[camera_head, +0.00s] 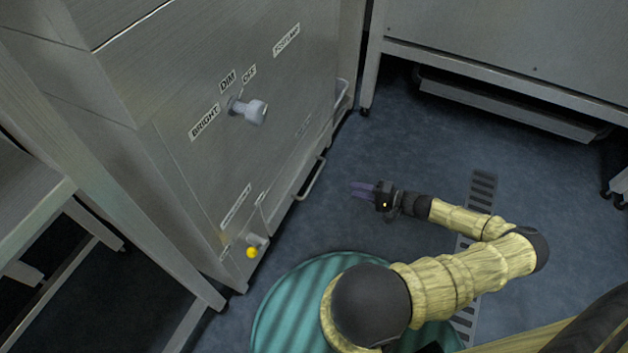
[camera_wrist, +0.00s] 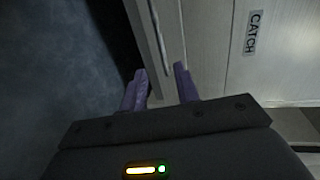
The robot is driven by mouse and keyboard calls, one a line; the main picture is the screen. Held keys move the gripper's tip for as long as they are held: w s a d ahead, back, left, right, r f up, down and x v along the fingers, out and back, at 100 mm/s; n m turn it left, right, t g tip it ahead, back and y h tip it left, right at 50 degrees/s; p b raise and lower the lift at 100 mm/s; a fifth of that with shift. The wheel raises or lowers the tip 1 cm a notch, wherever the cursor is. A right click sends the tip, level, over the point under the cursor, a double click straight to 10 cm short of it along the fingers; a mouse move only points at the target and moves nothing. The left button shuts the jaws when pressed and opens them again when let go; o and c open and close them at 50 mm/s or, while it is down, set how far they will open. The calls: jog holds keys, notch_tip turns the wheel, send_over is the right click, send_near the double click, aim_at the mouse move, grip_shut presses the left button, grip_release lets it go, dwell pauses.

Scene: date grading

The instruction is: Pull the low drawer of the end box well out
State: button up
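The end box (camera_head: 170,130) is a brushed-metal cabinet at the left of the head view. Its low drawer (camera_head: 290,190) is at the bottom of the front, with a bar handle (camera_head: 312,181). The drawer looks about flush with the box. My gripper (camera_head: 354,190) is just right of the handle, fingers pointing at the box, and appears apart from it. In the wrist view the two purple fingers (camera_wrist: 160,80) are spread with nothing held. A long pale bar (camera_wrist: 158,35) shows just beyond them, seemingly the handle; contact cannot be told.
The box front carries a grey knob (camera_head: 250,110) with BRIGHT, DIM and OFF labels, and a yellow-tipped knob (camera_head: 252,251) low down. A CATCH label (camera_wrist: 252,34) shows in the wrist view. A teal round mat (camera_head: 285,310) and floor grate (camera_head: 482,190) lie nearby.

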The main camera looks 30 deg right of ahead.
aim_at(314, 179)
jog(key=b+x, duration=0.7)
jog(key=x, duration=0.9)
jog(key=shift+w+a, duration=0.1)
jog(key=shift+c, duration=0.2)
grip_shut()
